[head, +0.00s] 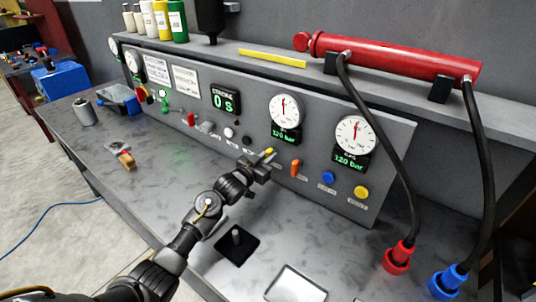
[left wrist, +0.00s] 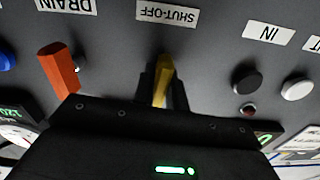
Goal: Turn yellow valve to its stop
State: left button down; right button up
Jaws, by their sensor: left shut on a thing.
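In the left wrist view the yellow valve (left wrist: 163,80) is under a label reading SHUT-OFF, upside down in that view. My left gripper (head: 264,160) is at the panel, shut on the yellow lever; in the left wrist view its fingers (left wrist: 162,92) lie on both sides of it. The lever points nearly straight along the fingers there. My right gripper is not in view.
An orange DRAIN lever (head: 295,168) is close beside the valve, with blue (head: 328,178) and yellow (head: 361,192) knobs further right. Both gauges' displays read about 120 bar. Black hoses (head: 402,165) hang at the right. A red cylinder (head: 395,59) lies on the shelf.

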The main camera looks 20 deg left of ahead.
pick_arm(q)
jog(key=shift+n, duration=0.6)
jog(key=c, duration=1.4)
grip_release()
jog(key=shift+c, duration=0.2)
jog(key=shift+s+a+f, duration=0.1)
jog(key=shift+s+a, duration=0.1)
jog(key=shift+s, duration=0.3)
jog(key=b+v, duration=0.2)
jog(key=v, duration=0.7)
jog(key=shift+s, duration=0.4)
